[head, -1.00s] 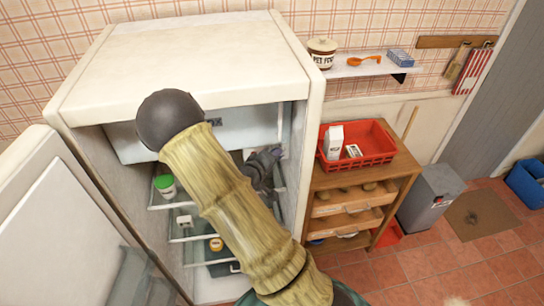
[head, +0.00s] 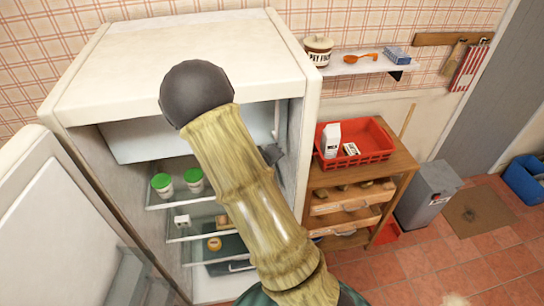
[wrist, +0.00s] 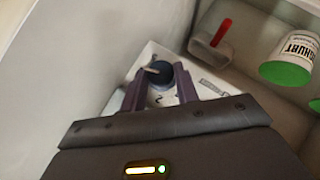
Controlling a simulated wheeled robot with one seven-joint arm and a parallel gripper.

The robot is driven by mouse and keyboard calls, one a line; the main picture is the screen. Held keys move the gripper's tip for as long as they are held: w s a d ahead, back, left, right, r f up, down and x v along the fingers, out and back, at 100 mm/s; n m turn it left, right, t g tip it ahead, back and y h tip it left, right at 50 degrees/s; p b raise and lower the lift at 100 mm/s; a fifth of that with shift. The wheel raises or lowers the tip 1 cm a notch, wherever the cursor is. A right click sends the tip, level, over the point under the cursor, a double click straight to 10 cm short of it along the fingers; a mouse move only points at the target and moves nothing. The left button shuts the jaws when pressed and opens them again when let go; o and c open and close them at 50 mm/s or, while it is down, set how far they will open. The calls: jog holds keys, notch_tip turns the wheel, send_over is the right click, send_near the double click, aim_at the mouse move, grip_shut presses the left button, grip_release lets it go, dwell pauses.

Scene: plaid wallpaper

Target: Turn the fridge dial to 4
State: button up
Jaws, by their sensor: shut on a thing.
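The fridge (head: 180,60) stands with its door (head: 45,215) open at the left. In the wrist view the dial (wrist: 182,76) is a dark round knob with a pale pointer on a white panel (wrist: 148,54) inside the fridge. The pointer is aimed to the left in that view. A small printed digit shows below the knob, too small to read surely. My gripper (wrist: 163,90) is shut on the dial, one finger at each side. In the head view my gripper (head: 270,154) is mostly hidden behind my arm at the fridge's inner right side, and the dial is hidden.
Green-lidded yoghurt tubs (head: 163,186) and a yellow-lidded jar (head: 214,244) stand on the fridge shelves. A wooden cabinet with a red crate (head: 368,158) stands right of the fridge. A wall shelf (head: 365,66) hangs above it.

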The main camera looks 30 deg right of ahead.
jog(key=o, duration=1)
jog(key=shift+s+f, duration=0.15)
jog(key=shift+c, duration=0.2)
jog(key=shift+a+r, duration=0.1)
jog(key=shift+r, duration=0.1)
jog(key=b+v, duration=0.1)
jog(key=v, duration=1.6)
jog(key=shift+s, duration=0.2)
jog(key=shift+w+f, duration=0.1)
